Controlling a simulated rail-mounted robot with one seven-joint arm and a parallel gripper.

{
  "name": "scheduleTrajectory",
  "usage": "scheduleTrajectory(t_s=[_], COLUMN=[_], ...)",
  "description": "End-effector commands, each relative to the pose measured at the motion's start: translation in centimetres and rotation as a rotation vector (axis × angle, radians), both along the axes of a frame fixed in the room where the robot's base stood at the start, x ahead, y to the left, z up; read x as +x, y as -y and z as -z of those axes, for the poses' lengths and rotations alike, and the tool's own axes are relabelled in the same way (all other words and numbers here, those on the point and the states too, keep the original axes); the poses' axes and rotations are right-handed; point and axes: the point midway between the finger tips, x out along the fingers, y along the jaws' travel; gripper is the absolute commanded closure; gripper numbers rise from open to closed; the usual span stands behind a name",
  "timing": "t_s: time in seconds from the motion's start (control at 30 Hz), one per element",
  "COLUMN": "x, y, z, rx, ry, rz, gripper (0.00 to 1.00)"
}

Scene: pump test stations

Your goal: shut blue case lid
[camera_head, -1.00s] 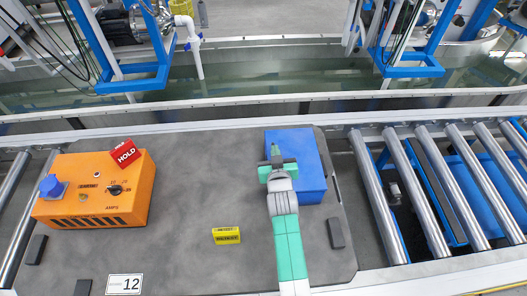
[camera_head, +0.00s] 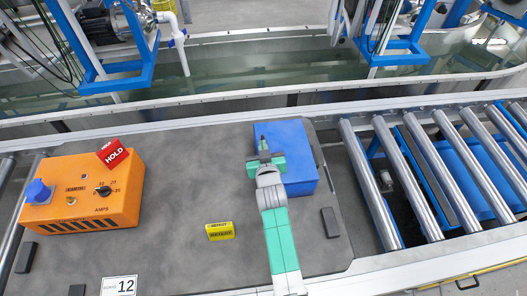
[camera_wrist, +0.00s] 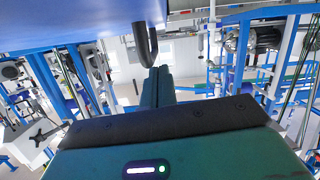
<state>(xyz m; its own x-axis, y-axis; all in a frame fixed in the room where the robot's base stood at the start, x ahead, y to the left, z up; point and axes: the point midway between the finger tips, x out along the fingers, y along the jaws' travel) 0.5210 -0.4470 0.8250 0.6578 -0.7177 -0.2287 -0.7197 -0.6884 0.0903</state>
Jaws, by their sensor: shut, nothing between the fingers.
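The blue case (camera_head: 302,152) lies at the right end of the dark grey board in the head view. From above it looks like a plain blue block, and I cannot tell how far its lid stands open. My gripper (camera_head: 263,143) is over the case's left part in that view, its fingers shut and empty. In the wrist view the shut fingers (camera_wrist: 157,84) point away from the camera, close to a dark hooked bar (camera_wrist: 145,43). Whether the fingers touch the case is unclear.
An orange box (camera_head: 85,190) with a red HOLD tag (camera_head: 113,153) stands at the board's left. A yellow block (camera_head: 220,231) lies left of my arm, and a dark block (camera_head: 330,222) lies right of it. Rollers (camera_head: 420,170) run to the right.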

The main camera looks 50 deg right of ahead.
Motion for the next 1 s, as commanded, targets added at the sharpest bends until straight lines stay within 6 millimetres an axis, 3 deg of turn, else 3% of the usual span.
scheduleTrajectory(t_s=[0.13, 0.3, 0.5, 1.0], x=[0.6, -2.7, -5.2, -6.0], y=[-0.5, -4.2, -6.9, -7.8], z=[-4.6, -4.6, -5.3, -5.6], rx=[-0.003, -0.005, -0.003, -0.002], ry=[0.004, -0.003, -0.001, 0.003], rz=[-0.001, -0.006, -0.002, 0.001], gripper=[1.00, 1.00, 1.00, 1.00])
